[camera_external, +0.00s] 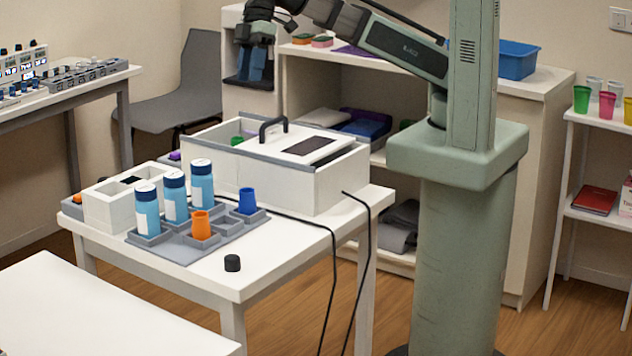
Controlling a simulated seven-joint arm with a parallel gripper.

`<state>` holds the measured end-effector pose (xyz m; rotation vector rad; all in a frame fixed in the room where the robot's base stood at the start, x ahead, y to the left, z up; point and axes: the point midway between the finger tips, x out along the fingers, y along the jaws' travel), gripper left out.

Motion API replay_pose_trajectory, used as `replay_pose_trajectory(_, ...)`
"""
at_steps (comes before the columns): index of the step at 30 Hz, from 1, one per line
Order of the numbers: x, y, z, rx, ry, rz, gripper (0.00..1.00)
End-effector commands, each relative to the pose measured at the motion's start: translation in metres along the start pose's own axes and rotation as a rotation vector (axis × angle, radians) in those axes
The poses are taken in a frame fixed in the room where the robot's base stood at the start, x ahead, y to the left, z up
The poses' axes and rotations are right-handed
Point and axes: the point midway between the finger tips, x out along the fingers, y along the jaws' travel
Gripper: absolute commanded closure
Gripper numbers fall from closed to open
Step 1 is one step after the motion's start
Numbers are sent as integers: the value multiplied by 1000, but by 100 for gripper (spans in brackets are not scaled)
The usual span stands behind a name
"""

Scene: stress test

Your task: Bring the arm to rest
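My arm stands on its green-grey column at the right and reaches to the upper left. My gripper (255,68) hangs pointing down in front of a pale cabinet, above and behind the white table. It is small and dark here. A patch of blue shows at its fingers; I cannot tell whether it is held or lies behind them. Whether the fingers are open or shut is not clear. The gripper is clear of the table and of the white box (335,187) below it.
The white table (255,282) bears a grey tray (182,250) with blue bottles (174,199), an orange cup (201,226) and a blue cup (248,201). A black cap (232,263) lies near its front. Black cables (333,262) hang off its right side. A shelf unit (545,85) stands behind.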

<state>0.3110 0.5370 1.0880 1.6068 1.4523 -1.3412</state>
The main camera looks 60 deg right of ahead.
Motion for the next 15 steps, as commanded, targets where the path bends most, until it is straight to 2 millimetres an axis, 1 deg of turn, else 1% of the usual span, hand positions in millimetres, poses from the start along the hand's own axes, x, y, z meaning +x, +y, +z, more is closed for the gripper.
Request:
replay_pose_trajectory(1, 11, 26, 8, 46, -5, 16, 62)
replay_pose_trajectory(2, 16, 39, 12, 71, -6, 25, 62)
replay_pose_trajectory(3, 23, 57, 17, 105, -9, 37, 62)
replay_pose_trajectory(5, 33, 84, 27, 155, -12, 56, 62)
replay_pose_trajectory(6, 39, 101, 34, 188, -14, 68, 62)
replay_pose_trajectory(8, 49, 127, 46, 237, -17, 85, 62)
replay_pose_trajectory(9, 55, 144, 55, 270, -20, 97, 62)
replay_pose_trajectory(11, 64, 169, 69, 318, -24, 115, 62)
replay_pose_trajectory(12, 69, 186, 79, 351, -26, 126, 62)
replay_pose_trajectory(14, 77, 209, 95, 399, -30, 142, 62)
replay_pose_trajectory(15, 83, 225, 107, 432, -33, 153, 62)
